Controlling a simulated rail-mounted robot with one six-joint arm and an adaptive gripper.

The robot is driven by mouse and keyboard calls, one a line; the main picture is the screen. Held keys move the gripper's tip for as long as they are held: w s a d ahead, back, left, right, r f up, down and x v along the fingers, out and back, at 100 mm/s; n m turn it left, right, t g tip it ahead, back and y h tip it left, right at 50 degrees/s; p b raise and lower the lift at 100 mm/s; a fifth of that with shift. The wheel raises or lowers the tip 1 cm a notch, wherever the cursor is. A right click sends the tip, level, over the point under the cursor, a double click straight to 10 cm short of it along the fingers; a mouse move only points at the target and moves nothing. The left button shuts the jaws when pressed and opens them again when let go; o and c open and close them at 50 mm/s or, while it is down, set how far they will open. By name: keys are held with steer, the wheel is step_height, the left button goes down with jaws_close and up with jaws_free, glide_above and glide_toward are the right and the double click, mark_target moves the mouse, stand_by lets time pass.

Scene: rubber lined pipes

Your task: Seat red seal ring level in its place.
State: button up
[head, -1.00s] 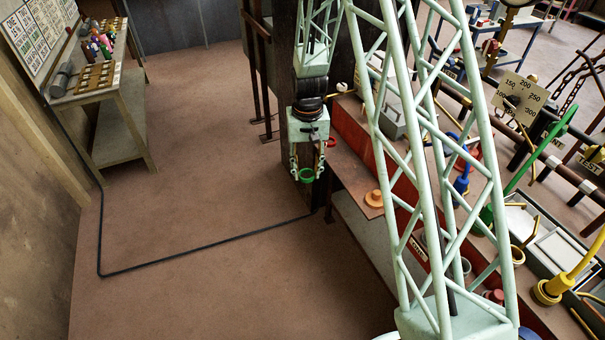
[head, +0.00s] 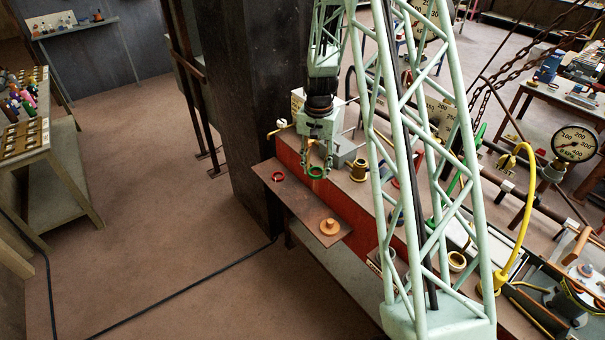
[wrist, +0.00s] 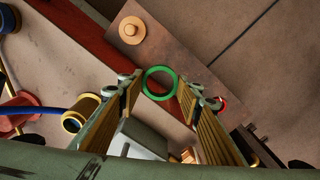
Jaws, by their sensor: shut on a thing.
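My gripper (head: 316,170) is shut on a green ring (head: 316,173), which is held between the fingertips above the bench side. In the wrist view the green ring (wrist: 160,83) spans the gap between the two fingers. The red seal ring (head: 278,177) lies on a brown shelf plate (head: 290,205), left of my gripper and apart from it. In the wrist view the red ring (wrist: 222,104) shows beside the right finger, which partly hides it. I cannot tell which spot is the red ring's place.
An orange flanged piece (head: 329,227) stands on the shelf plate's near end. A brass-coloured cylinder (head: 359,169) and a grey box (head: 345,151) stand on the bench, right of my gripper. A dark column (head: 235,100) rises at the left. Open floor lies left of the shelf.

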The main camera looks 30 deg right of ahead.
steer(key=s+d+r+m+p, duration=0.2)
steer(key=d+r+m+p, duration=0.1)
steer(key=d, duration=0.5)
steer(key=s+d+r+m+p, duration=0.2)
steer(key=d+r+m+p, duration=0.1)
steer(key=d+r, duration=0.4)
steer(key=shift+s+d+p, duration=0.3)
steer(key=shift+d+p, duration=0.45)
steer(key=shift+p, duration=0.15)
steer(key=shift+b, duration=0.35)
steer(key=shift+f+b, duration=1.75)
steer(key=shift+f, duration=1)
steer(key=shift+f, duration=0.1)
steer(key=shift+b, duration=0.7)
steer(key=shift+f+b, duration=0.7)
steer(key=shift+f, duration=0.35)
stand_by(0.5)
